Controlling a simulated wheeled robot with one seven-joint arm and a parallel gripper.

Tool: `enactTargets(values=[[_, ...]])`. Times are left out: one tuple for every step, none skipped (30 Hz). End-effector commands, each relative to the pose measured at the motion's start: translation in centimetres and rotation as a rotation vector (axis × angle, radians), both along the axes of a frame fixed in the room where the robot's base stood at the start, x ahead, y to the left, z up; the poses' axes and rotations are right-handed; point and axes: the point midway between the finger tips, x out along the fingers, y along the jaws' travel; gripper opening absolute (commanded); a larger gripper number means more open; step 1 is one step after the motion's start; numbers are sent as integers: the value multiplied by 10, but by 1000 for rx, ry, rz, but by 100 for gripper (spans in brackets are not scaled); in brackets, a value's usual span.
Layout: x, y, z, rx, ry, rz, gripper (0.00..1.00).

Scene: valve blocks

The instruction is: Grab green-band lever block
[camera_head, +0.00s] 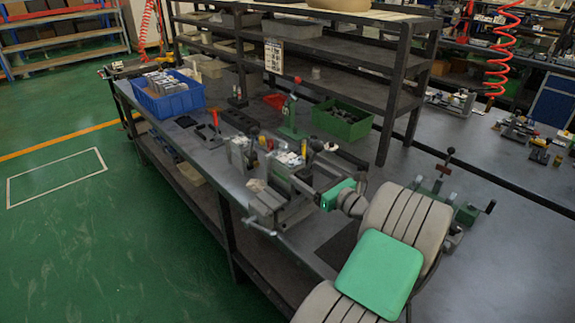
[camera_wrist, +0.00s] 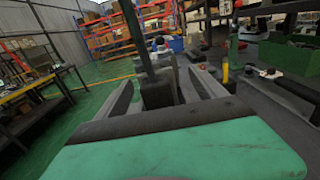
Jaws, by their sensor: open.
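My gripper (camera_head: 302,184) reaches over the workbench from the right in the head view. In the wrist view its two dark fingers (camera_wrist: 161,83) stand apart. A dark block with an upright lever (camera_wrist: 158,92) shows between and beyond the fingers; I cannot tell how far it is from them. In the head view a grey block with a black-knobbed lever (camera_head: 239,154) stands on the bench left of the gripper, and is probably the same one. I cannot make out a green band on it. Nothing is visibly held.
The dark workbench (camera_head: 180,148) carries a blue bin (camera_head: 166,98), a green bin (camera_head: 342,122) and a green stand with a red-knobbed lever (camera_head: 291,115). A yellow-topped post (camera_wrist: 226,72) stands right of the fingers. Shelving (camera_head: 300,58) rises behind the bench.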

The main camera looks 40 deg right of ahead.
Motion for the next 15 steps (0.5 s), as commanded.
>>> enactTargets(values=[[6,3,9,7,2,7,80],[8,4,8,5,2,8,80],[10,5,6,6,3,9,80],[12,5,6,3,3,9,80],[13,6,4,3,3,8,80],[14,6,3,1,3,7,80],[15,6,1,1,4,7,80],[17,6,1,0,4,8,80],[22,6,-1,-1,4,9,80],[26,7,-1,-2,4,9,80],[32,8,-2,-2,4,9,80],[40,8,-2,-2,4,10,80],[46,8,-3,-2,4,10,80],[51,8,-3,-4,4,8,80],[57,8,-4,-3,5,8,80]])
